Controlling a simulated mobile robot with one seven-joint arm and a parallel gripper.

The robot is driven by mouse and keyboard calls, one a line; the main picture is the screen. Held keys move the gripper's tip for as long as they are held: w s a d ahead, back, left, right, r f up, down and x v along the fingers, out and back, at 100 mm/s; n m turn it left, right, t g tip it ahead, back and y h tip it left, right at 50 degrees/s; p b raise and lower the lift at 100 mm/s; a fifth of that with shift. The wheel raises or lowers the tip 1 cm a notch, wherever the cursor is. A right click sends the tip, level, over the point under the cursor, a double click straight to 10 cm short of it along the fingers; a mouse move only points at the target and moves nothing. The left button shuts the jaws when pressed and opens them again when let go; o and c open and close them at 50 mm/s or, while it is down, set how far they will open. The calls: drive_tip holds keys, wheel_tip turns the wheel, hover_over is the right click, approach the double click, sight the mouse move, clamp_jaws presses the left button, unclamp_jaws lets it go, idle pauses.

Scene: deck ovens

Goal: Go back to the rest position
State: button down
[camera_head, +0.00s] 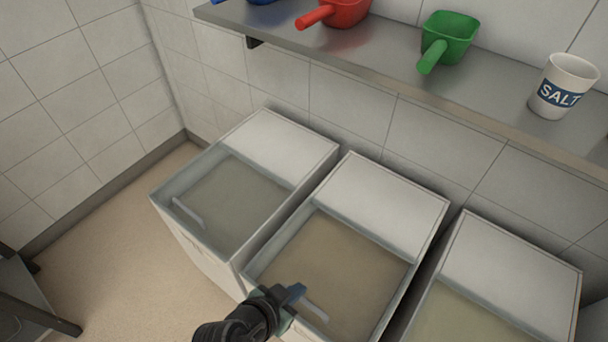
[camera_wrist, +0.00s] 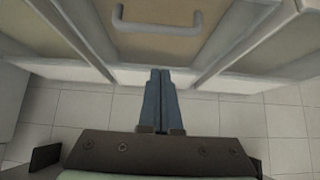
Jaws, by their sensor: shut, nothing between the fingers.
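My gripper (camera_head: 296,290) is at the lower middle of the head view, over the near edge of the middle bin (camera_head: 256,277). In the wrist view my gripper (camera_wrist: 160,75) has its two blue-grey fingers together with nothing between them. The fingers point toward the bin front, below a pale bar handle (camera_wrist: 157,24) on the bin's lid. I cannot tell whether the fingertips touch the bin.
A left bin (camera_head: 160,200) and a right bin (camera_head: 572,300) flank the middle one. Above, a metal shelf (camera_head: 390,75) holds a red scoop (camera_head: 340,12), a green scoop (camera_head: 447,38) and a salt cup (camera_head: 563,85).

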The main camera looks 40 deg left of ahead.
drive_tip(key=w+d+r+t+y+p, duration=0.1)
drive_tip(key=w+d+r+t, duration=0.15)
drive_tip(key=w+r, duration=0.7)
drive_tip(key=w+d+r+t+p, duration=0.15)
drive_tip(key=r+t, duration=0.25)
drive_tip(key=r, duration=1.3)
drive_tip(key=w+d+r+t+y+p, duration=0.1)
drive_tip(key=w+r+t, duration=0.35)
drive_tip(key=r, duration=0.85)
drive_tip(key=s+d+r+t+p, duration=0.1)
drive_tip(key=s+d+r+t, duration=0.1)
drive_tip(key=r, duration=0.9)
drive_tip(key=s+d+r+t+h+p, duration=0.1)
drive_tip(key=s+d+r+t, duration=0.2)
drive_tip(key=r, duration=0.8)
drive_tip(key=s+d+r+t, duration=0.2)
drive_tip(key=s+d+r, duration=0.2)
drive_tip(key=r, duration=0.8)
drive_tip(key=shift+s+d+t+h+p, duration=0.3)
drive_tip(key=shift+d+t+p, duration=0.1)
drive_tip(key=shift+d, duration=0.85)
drive_tip(key=shift+d, duration=0.1)
